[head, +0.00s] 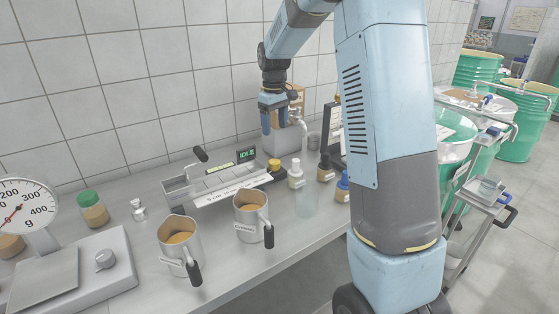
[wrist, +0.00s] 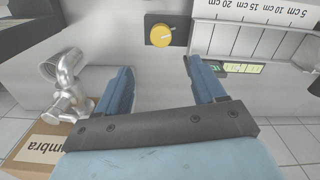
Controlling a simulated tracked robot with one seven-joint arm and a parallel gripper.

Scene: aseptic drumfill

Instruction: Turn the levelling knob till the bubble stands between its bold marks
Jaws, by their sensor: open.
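The levelling knob is a round yellow knob (wrist: 160,36) with a pale pointer line, on a dark square plate at the top centre of the wrist view. In the head view the yellow knob (head: 274,165) is at the right end of the metal trough instrument (head: 215,189). My gripper (wrist: 157,67) is open and empty. Its blue fingers point towards the knob, one to each side, with the tips short of it. In the head view my gripper (head: 275,126) is above and behind the knob. A yellow-green vial strip (wrist: 245,68) shows; its bubble is too small to place against the marks.
Two metal jugs (head: 180,246) (head: 252,215) stand in front of the instrument. Small bottles (head: 295,174) stand right of the knob. A metal tap (wrist: 66,85) and a cardboard box (wrist: 38,145) are left of my gripper. A dial scale (head: 75,270) is far left.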

